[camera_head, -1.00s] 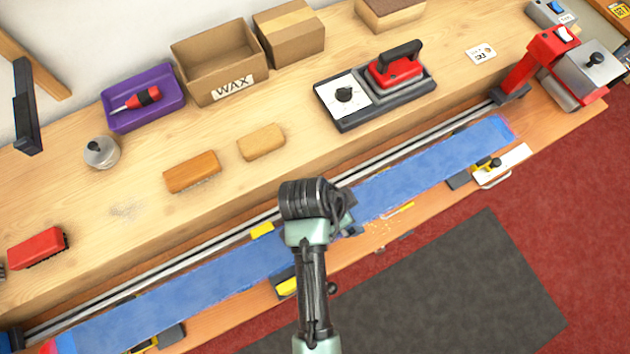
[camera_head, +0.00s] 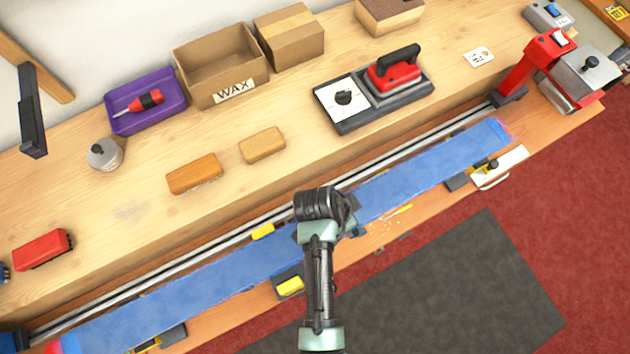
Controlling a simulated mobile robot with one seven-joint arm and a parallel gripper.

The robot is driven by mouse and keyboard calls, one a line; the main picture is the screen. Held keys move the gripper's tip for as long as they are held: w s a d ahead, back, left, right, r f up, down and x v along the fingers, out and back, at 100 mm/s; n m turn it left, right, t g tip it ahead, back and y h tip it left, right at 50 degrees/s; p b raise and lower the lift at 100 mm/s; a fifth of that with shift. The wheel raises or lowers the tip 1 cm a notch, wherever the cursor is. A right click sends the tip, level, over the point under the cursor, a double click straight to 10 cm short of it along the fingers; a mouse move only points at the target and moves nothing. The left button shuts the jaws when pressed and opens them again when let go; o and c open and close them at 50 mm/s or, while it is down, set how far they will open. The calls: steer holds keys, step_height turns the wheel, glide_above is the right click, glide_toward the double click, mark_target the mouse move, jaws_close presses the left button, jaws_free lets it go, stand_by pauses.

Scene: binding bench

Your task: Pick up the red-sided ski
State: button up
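A long ski (camera_head: 433,171) with a blue upper face lies diagonally along the front of the bench, with red showing at both ends. Its sides are too thin here to judge their colour. My gripper (camera_head: 352,217) is at the middle of the ski, and my wrist covers that stretch. The fingertips are mostly hidden, so I cannot tell whether they are open or closed on the ski.
A metal rail (camera_head: 180,261) runs behind the ski. Yellow-and-black supports (camera_head: 290,285) sit along its front. A red clamp-like machine (camera_head: 545,60) stands at the right end. Brushes, a purple tray (camera_head: 146,102), boxes and a red iron (camera_head: 395,72) occupy the bench top behind.

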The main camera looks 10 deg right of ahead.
steer(key=shift+f, duration=0.2)
stand_by(0.3)
steer(key=c, duration=1.1)
steer(key=shift+w+r, duration=0.15)
steer(key=shift+c, duration=0.7)
steer(key=shift+r, duration=0.7)
step_height(320, 180, up, 8)
steer(key=shift+r+b, duration=0.25)
steer(key=shift+b, duration=0.2)
jaws_close()
steer(key=shift+r+p, duration=1.75)
steer(key=shift+r, duration=0.05)
